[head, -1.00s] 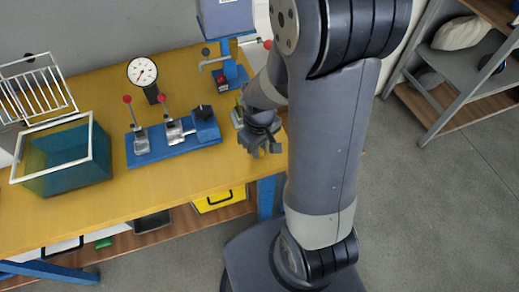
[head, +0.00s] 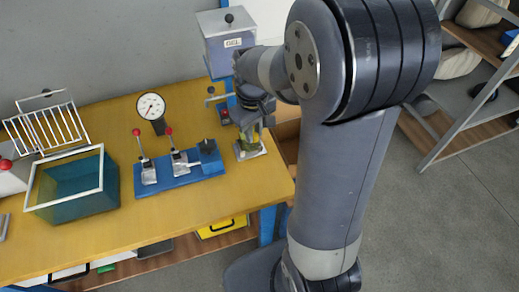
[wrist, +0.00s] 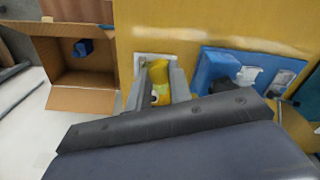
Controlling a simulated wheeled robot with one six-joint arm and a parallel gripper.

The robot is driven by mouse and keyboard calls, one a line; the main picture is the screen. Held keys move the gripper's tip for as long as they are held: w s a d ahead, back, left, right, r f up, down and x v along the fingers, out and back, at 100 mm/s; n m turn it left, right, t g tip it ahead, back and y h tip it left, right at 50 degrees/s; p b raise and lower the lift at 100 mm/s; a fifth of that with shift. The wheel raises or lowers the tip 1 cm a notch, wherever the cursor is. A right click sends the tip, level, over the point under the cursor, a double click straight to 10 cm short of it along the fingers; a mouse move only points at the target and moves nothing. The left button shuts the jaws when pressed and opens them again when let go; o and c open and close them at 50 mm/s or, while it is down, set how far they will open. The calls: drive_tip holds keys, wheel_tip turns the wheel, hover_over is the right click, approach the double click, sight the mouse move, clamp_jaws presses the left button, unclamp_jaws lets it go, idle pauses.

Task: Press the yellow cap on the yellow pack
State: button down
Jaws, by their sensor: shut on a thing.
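My gripper (head: 254,126) points down over the small fixture at the table's right end, near its edge. In the wrist view its two fingers (wrist: 160,88) are shut on a yellow piece, which I take for the yellow cap (wrist: 159,96). Yellow also shows just beyond it between the fingers; I take this for the yellow pack (wrist: 158,68). In the head view the pack (head: 249,144) looks yellow-green and stands upright on a pale plate (head: 250,154), directly below the gripper. The fingers hide where cap and pack meet, so I cannot tell whether they touch.
A blue base with red-knobbed clamps (head: 180,174) lies left of the gripper. A grey-blue press (head: 228,42) stands behind. A dial gauge (head: 151,107), a teal bin (head: 73,185) and a wire rack (head: 47,125) are further left. An open cardboard box (wrist: 80,62) is beside the table.

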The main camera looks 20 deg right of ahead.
drive_tip(key=w+r+p, duration=0.3)
drive_tip(key=w+r, duration=0.1)
drive_tip(key=w, duration=0.3)
drive_tip(key=f+b, duration=0.2)
drive_tip(key=f, duration=0.1)
drive_tip(key=f+b, duration=0.1)
drive_tip(key=shift+w+d+f, duration=0.15)
drive_tip(key=shift+w+d, duration=0.05)
drive_tip(key=shift+d, duration=0.1)
drive_tip(key=c, duration=2.2)
unclamp_jaws()
drive_tip(key=shift+f+b, duration=0.8)
drive_tip(key=shift+f, duration=0.2)
drive_tip(key=c, duration=2.2)
unclamp_jaws()
drive_tip(key=shift+f, duration=0.15)
drive_tip(key=c, duration=2.2)
unclamp_jaws()
drive_tip(key=c, duration=1.2)
unclamp_jaws()
drive_tip(key=shift+o, duration=0.7)
drive_tip(key=o, duration=0.4)
